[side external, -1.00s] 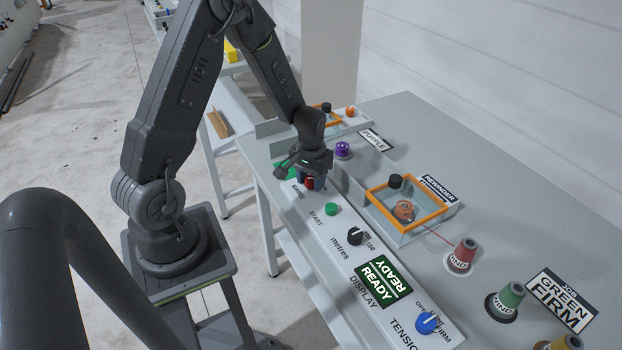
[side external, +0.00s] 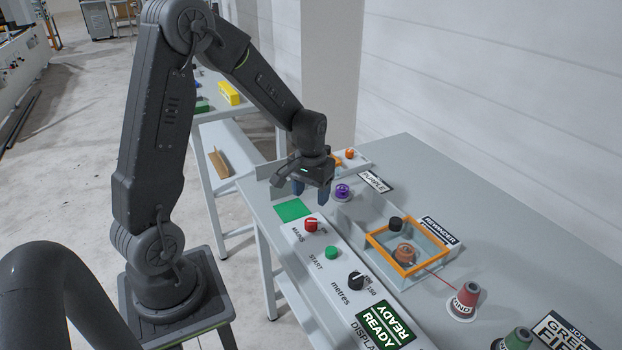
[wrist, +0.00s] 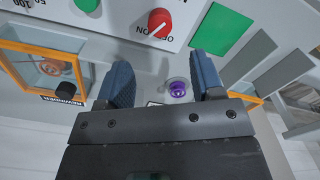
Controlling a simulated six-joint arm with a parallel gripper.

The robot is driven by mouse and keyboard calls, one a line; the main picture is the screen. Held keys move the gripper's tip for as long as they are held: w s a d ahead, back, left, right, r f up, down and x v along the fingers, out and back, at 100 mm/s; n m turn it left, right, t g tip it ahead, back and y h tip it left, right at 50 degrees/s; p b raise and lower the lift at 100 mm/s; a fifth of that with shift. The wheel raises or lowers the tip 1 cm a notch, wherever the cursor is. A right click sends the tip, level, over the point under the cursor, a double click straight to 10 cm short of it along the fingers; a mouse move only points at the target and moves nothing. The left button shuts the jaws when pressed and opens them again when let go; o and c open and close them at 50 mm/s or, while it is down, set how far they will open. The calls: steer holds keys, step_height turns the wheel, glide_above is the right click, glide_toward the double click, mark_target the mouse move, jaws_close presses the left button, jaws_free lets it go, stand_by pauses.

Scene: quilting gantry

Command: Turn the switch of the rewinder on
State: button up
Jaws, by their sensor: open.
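The red MAINS switch (side external: 311,225) stands on the sloped control panel of the rewinder. It also shows in the wrist view (wrist: 160,22), with a white pointer line slanting toward the lower left and small ON/OFF lettering below it. I cannot read surely which mark the pointer meets. My gripper (side external: 310,193) is open and empty, raised above and just behind the switch, not touching it. In the wrist view its two blue fingers (wrist: 160,76) are spread apart below the switch. The orange-framed rewinder box (side external: 407,270) holds an orange-brown bobbin.
A green START button (side external: 331,253), black metres knob (side external: 356,281) and lit READY display (side external: 386,324) line the panel. A green square (side external: 293,210) lies beside the switch. A purple spool (side external: 342,192) stands behind my gripper, and a red thread cone (side external: 463,302) at right.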

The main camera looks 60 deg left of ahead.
steer(key=shift+r, duration=2.1)
steer(key=s+d+r+m+t, duration=0.5)
steer(key=s+d+r, duration=0.8)
steer(key=s+d, duration=0.1)
steer(key=shift+s+d+r+m+t, duration=0.15)
steer(key=shift+s+d+m+t, duration=0.2)
steer(key=shift+d, duration=0.35)
